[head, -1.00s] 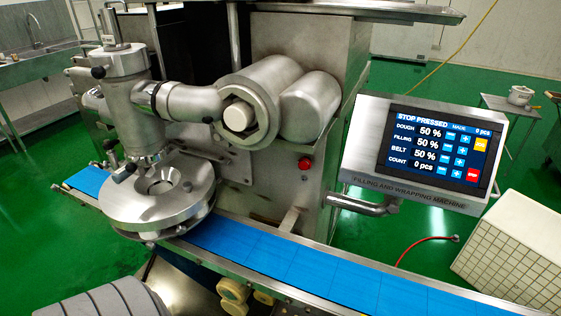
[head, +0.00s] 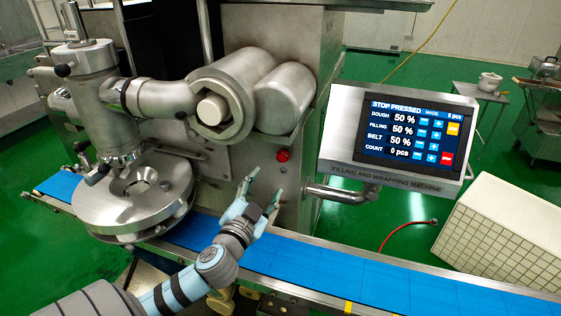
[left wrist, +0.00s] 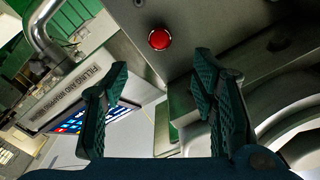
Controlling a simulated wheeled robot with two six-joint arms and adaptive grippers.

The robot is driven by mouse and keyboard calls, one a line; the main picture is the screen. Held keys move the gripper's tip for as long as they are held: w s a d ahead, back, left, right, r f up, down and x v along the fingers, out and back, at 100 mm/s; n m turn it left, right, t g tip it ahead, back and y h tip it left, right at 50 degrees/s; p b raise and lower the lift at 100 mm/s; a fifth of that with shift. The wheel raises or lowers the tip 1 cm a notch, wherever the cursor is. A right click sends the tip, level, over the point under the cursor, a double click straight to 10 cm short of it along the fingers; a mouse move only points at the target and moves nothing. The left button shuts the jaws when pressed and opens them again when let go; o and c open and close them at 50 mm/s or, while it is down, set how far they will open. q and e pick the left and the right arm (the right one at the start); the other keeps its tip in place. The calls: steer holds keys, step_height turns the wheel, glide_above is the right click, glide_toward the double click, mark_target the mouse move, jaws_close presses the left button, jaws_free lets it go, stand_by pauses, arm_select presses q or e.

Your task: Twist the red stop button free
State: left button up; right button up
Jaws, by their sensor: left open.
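The red stop button (head: 283,155) is a small round knob on the steel front of the machine, left of the control screen. It also shows in the left wrist view (left wrist: 159,39), above the gap between the fingers. My left gripper (head: 262,188) is open and empty, just below and left of the button in the head view, apart from it. Its two fingers stand spread in the left wrist view (left wrist: 160,85). The screen (head: 413,133) reads "STOP PRESSED". My right gripper is not in view.
A blue belt (head: 330,270) runs below the button. The screen housing (head: 340,125) and its bent pipe arm (head: 340,194) stand right of the button. Steel cylinders (head: 285,98) jut out above left. A round steel plate (head: 130,205) sits over the belt at left.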

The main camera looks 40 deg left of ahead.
mark_target(281, 158)
arm_select(q)
steer(key=x, duration=1.2)
steer(key=shift+w+a, duration=0.1)
steer(key=shift+w, duration=0.15)
steer(key=shift+c, duration=0.3)
